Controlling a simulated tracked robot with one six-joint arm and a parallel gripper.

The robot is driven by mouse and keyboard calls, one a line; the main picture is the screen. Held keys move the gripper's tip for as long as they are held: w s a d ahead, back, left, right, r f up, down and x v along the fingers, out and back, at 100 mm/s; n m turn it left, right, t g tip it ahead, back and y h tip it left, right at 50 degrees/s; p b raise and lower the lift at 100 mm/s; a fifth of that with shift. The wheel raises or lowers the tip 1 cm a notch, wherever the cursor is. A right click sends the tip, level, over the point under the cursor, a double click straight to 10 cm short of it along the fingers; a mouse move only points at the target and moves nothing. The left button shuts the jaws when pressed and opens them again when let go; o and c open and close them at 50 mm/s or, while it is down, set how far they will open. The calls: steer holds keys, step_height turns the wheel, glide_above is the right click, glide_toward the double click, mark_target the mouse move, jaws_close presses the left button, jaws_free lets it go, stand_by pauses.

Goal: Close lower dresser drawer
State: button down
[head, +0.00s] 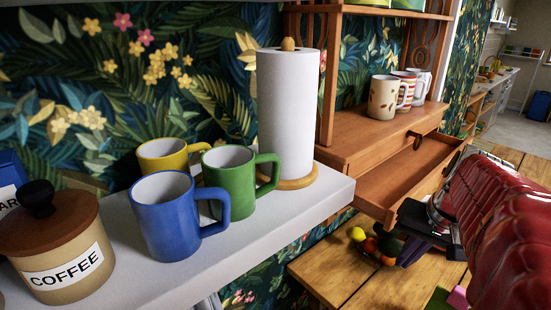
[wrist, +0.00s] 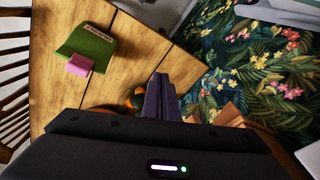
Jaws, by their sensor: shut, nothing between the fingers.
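The wooden dresser (head: 350,145) stands at the centre right of the head view. Its upper drawer with a dark knob (head: 416,141) looks shut. The lower drawer (head: 405,180) below it is pulled out, and its empty inside shows. My gripper (head: 405,212) is at the front of the lower drawer, close to its front board; I cannot tell whether it touches. In the wrist view the purple fingers (wrist: 160,95) are together with nothing between them. An orange-brown wooden part (wrist: 230,115), perhaps the dresser, shows only partly behind my gripper there.
A wooden table (head: 330,270) lies below, with fruit (head: 370,243) near my gripper. A green box (wrist: 88,45) and a pink block (wrist: 79,65) are on it. A white shelf (head: 250,225) at left holds mugs (head: 165,215), a paper roll (head: 287,110) and a coffee jar (head: 60,245).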

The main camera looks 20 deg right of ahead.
steer(key=s+d+r+m+t+h, duration=0.2)
steer(key=d+r+m+t, duration=0.1)
steer(key=d+r, duration=0.8)
step_height(320, 180, up, 3)
steer(key=shift+s+f+m+t, duration=0.2)
steer(key=shift+s+m+t, duration=0.1)
steer(key=shift+s+m, duration=0.1)
steer(key=shift+w+f, duration=0.1)
steer(key=shift+w, duration=0.05)
steer(key=w+f, duration=0.7)
steer(key=w, duration=0.2)
steer(key=shift+w+f, duration=0.15)
steer(key=shift+f, duration=0.25)
steer(key=shift+d, duration=0.1)
